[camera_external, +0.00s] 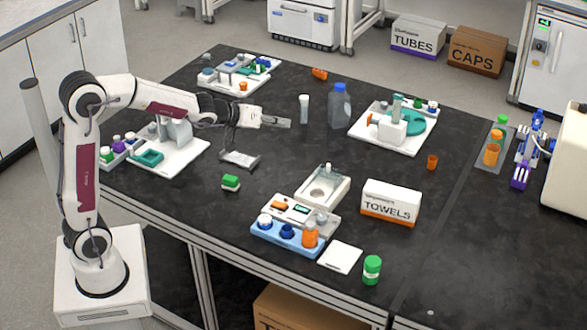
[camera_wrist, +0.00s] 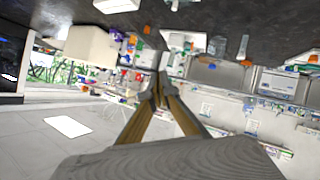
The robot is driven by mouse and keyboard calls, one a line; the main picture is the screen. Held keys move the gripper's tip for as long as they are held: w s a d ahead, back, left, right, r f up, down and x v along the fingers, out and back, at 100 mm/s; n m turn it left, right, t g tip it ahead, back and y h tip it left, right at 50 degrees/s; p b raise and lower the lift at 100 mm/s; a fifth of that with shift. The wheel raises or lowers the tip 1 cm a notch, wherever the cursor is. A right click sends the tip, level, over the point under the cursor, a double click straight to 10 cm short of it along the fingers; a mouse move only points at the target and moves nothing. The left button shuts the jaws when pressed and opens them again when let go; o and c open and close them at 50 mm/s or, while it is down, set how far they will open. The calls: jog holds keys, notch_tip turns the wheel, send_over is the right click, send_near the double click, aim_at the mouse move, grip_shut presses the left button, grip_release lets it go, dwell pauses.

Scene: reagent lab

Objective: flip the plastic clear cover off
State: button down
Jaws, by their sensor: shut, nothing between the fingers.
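My gripper (camera_external: 288,123) is shut and empty. It points to the right above the middle of the bench. In the wrist view its fingertips (camera_wrist: 159,90) meet in front of the room background. A small grey tray-like item (camera_external: 240,158) sits on the bench below and left of the fingertips. A thin see-through panel appears to stand up at its back edge, close below my gripper; it may be the clear cover. Its exact tilt, and whether my gripper touches it, are hard to tell. I cannot pick out the cover in the wrist view.
A clear bottle with a blue cap (camera_external: 340,106) and a white tube (camera_external: 304,109) stand right of the gripper. A white device (camera_external: 322,188), the TOWELS box (camera_external: 390,204) and a green-capped item (camera_external: 231,183) are nearer the front. Bare bench lies between them.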

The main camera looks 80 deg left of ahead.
jog(key=w+a+f+n+t+h, duration=0.2)
jog(key=w+a+f+n+t, duration=0.1)
jog(key=w+a+f, duration=0.7)
jog(key=n+t+h, duration=0.3)
jog(key=n+h, duration=0.1)
jog(key=h, duration=0.1)
send_near(320, 168)
jog(key=shift+w+a+r, duration=0.35)
jog(key=shift+a, duration=0.25)
jog(key=shift+w+a+r, duration=0.35)
jog(key=shift+w+a, duration=0.05)
jog(key=shift+a, duration=0.2)
jog(key=shift+w+a+r, duration=0.35)
jog(key=shift+a, duration=0.25)
jog(key=shift+w, duration=0.15)
jog(key=shift+w+d, duration=0.3)
jog(key=shift+w, duration=1.3)
jog(key=shift+w+d, duration=0.35)
jog(key=shift+w, duration=1.2)
jog(key=shift+w+d, duration=0.3)
jog(key=shift+w, duration=1.3)
jog(key=shift+s+d, duration=0.45)
jog(key=shift+d, duration=0.4)
jog(key=shift+s+d, duration=0.5)
jog(key=shift+d, duration=0.4)
